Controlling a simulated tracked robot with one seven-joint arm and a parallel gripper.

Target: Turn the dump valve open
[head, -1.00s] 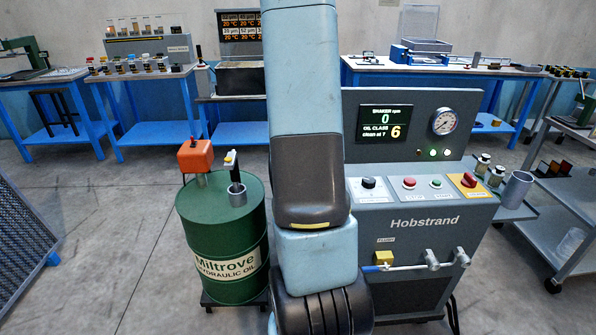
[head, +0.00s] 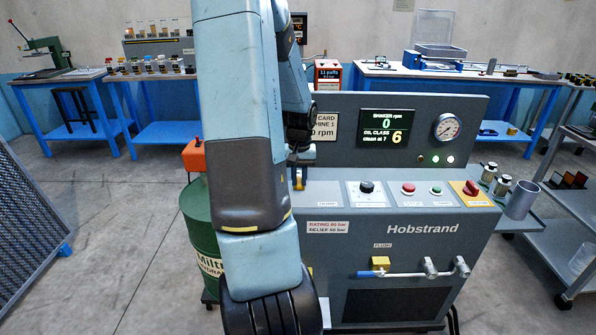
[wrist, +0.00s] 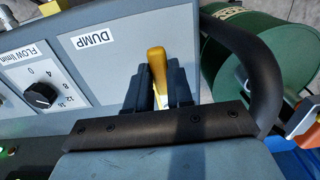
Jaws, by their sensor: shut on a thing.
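The dump valve's yellow lever (wrist: 158,66) stands beside the DUMP label (wrist: 93,40) on the grey console panel in the wrist view. My gripper (wrist: 160,88) is shut on this lever, with its dark fingers on either side and the lever's rounded end sticking out past them. In the head view my gripper (head: 300,158) is at the console's left end, partly behind my arm. A small piece of the yellow lever (head: 299,181) shows just below it. The lever's base is hidden by the fingers, so its exact turn is hard to tell.
The green oil drum (head: 197,220) stands close at the left. Open floor lies further left.

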